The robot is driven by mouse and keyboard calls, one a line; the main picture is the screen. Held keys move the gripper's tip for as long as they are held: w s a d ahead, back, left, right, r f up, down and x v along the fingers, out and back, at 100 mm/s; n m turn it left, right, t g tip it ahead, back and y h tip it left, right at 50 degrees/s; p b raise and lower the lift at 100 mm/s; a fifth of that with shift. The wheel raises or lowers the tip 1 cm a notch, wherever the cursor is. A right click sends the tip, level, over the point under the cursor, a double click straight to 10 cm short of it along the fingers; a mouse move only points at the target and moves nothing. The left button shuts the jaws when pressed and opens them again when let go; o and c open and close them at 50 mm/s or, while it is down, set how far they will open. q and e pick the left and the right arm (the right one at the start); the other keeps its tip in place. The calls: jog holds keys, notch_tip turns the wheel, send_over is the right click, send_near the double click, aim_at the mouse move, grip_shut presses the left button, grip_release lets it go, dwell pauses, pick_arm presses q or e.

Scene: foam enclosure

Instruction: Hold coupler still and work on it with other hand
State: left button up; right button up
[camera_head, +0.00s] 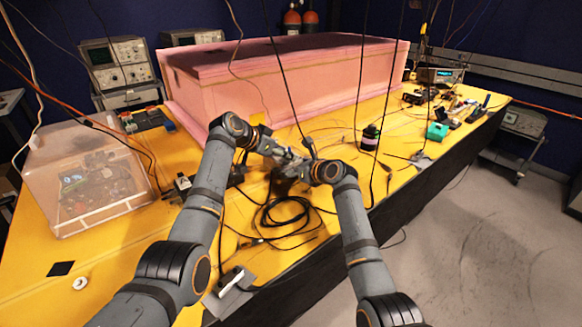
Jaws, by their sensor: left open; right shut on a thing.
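My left gripper (278,152) reaches in from the upper left over the middle of the yellow table (110,255). It is open. My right gripper (303,171) comes in from the lower right, close to the left one and facing it. It is shut on a small dark grey metallic piece, which seems to be the coupler (288,169). The piece is mostly hidden between the two grippers, so its shape and whether the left fingers touch it cannot be told.
Black cables (272,215) lie coiled below the grippers, and more hang from above. A pink foam enclosure (290,80) fills the back. A clear box (85,180) stands left. The front left table is mostly clear.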

pick_arm(q)
jog(key=v, duration=1.5)
jog(key=shift+s+r, duration=0.2)
jog(key=shift+r, duration=0.1)
jog(key=shift+o, duration=0.3)
jog(key=w+d+f+m+h, duration=0.1)
jog(key=w+d+f+h, duration=0.1)
jog(key=f, duration=0.4)
jog(key=shift+w+h, duration=0.4)
jog(key=shift+w, duration=0.35)
jog(key=shift+m, duration=0.3)
jog(key=x, duration=0.9)
jog(key=shift+w+d+f, duration=0.1)
jog(key=shift+w+d, duration=0.05)
jog(key=shift+w, duration=0.05)
grip_shut()
jog(key=shift+c, duration=0.3)
grip_release()
